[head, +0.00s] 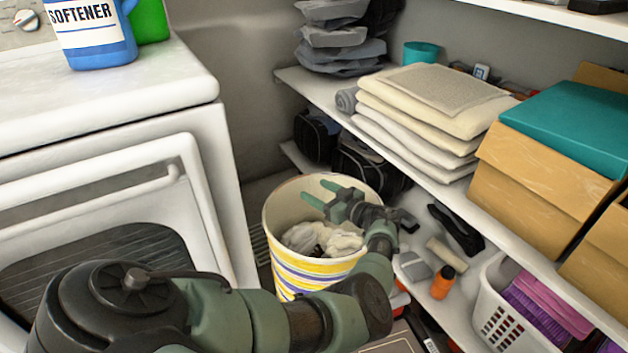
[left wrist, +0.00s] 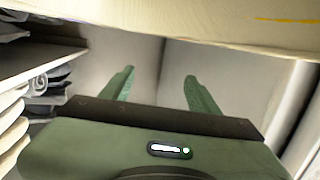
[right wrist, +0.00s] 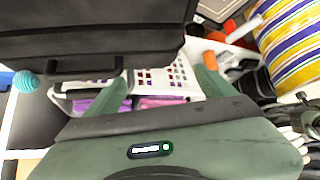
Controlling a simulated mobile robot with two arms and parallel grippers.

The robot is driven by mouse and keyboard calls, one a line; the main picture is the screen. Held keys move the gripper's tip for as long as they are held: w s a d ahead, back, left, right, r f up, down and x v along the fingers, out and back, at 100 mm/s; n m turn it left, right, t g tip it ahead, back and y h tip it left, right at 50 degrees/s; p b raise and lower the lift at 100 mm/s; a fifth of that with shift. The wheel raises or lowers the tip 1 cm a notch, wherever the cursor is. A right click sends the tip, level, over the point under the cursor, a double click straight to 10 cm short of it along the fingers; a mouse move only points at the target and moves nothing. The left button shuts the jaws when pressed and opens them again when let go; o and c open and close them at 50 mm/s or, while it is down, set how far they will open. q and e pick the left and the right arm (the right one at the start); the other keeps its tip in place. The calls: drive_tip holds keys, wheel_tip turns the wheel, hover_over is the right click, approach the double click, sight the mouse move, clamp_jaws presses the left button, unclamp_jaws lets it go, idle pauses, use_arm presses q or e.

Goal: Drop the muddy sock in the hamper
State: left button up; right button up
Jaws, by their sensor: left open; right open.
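The hamper (head: 283,275), a cream bin with yellow and purple stripes, stands on the floor between the white appliance and the shelving. Crumpled white and greyish cloth (head: 330,240) lies inside; I cannot tell whether the muddy sock is among it. My left gripper (head: 316,190) is over the hamper's mouth with its fingers apart and nothing between them. The left wrist view also shows its empty fingers (left wrist: 160,88). My right gripper (right wrist: 160,92) is open and empty in the right wrist view, facing a white basket; the hamper's striped side (right wrist: 290,45) shows at upper right.
The white appliance (head: 110,95) is at left, with a blue softener bottle (head: 92,35) on top. Shelves at right hold folded towels (head: 425,110), cardboard boxes (head: 545,175), an orange-capped bottle (head: 442,283) and a white basket (head: 497,320) of purple cloth.

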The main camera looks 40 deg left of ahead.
drive_tip(key=s+d+f+g, duration=0.1)
drive_tip(key=s, duration=0.2)
drive_tip(key=s+d+f+g+p, duration=0.1)
drive_tip(key=s+g, duration=0.1)
drive_tip(key=s, duration=0.1)
drive_tip(key=s+d+f+g+h+p, duration=0.1)
drive_tip(key=s, duration=0.2)
drive_tip(key=shift+s+g, duration=0.1)
drive_tip(key=shift+g, duration=0.3)
drive_tip(key=shift+r+p, duration=0.85)
drive_tip(key=shift+w+a+f, duration=0.1)
drive_tip(key=shift+w+f, duration=0.2)
drive_tip(key=shift+f, duration=0.25)
use_arm(q)
wheel_tip(320, 180, up, 20)
drive_tip(key=shift+p, duration=0.3)
use_arm(e)
drive_tip(key=shift+w+f, duration=0.1)
drive_tip(key=shift+f, duration=0.3)
